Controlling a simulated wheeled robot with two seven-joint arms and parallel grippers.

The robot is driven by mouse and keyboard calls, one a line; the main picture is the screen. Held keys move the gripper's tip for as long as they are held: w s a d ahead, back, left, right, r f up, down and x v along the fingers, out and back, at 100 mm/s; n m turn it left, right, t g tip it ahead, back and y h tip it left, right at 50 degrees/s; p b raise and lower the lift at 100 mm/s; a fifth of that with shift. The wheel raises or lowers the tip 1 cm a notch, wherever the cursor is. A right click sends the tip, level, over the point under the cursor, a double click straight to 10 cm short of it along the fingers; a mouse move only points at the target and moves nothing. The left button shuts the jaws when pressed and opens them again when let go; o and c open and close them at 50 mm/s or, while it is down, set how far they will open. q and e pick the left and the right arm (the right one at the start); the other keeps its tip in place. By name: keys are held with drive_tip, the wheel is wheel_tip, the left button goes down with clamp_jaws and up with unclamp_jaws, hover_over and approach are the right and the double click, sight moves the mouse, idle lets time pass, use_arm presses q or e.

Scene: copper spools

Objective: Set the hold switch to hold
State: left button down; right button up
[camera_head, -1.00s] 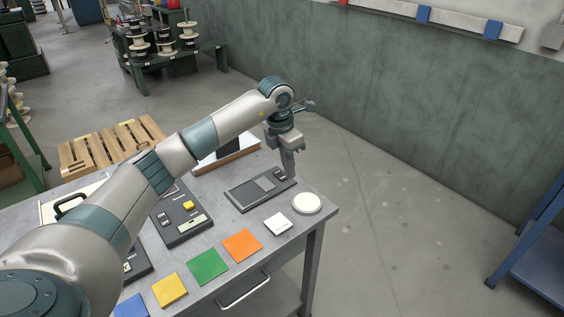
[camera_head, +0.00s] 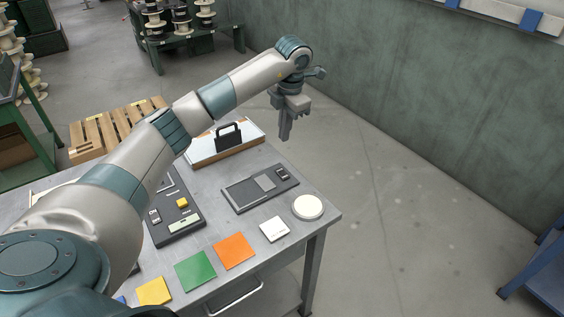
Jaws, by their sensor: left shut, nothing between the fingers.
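A flat dark grey panel (camera_head: 235,197) lies near the right end of the table. It has a lighter grey plate in its middle and a small switch-like part (camera_head: 282,173) at its far right end. The hold switch's label and setting are too small to read. My left gripper (camera_head: 285,138) points down, shut and empty, in the air above and beyond the panel's far right end, apart from it. My right gripper is not in view.
A dark box with a yellow button (camera_head: 182,203) sits left of the panel, partly behind my left arm. A white round disc (camera_head: 308,207), a white card (camera_head: 273,229) and coloured squares (camera_head: 234,250) lie along the front. A board with a black handle (camera_head: 228,137) is behind.

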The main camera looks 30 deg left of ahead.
use_arm(q)
drive_tip(key=shift+f, duration=0.7)
drive_tip(key=p, duration=0.6)
hover_over(280, 170)
drive_tip(key=f, duration=1.1)
drive_tip(key=shift+s+d, duration=0.2)
drive_tip(key=shift+d, duration=0.2)
drive_tip(key=shift+w+a+f, duration=0.1)
drive_tip(key=shift+f, duration=0.7)
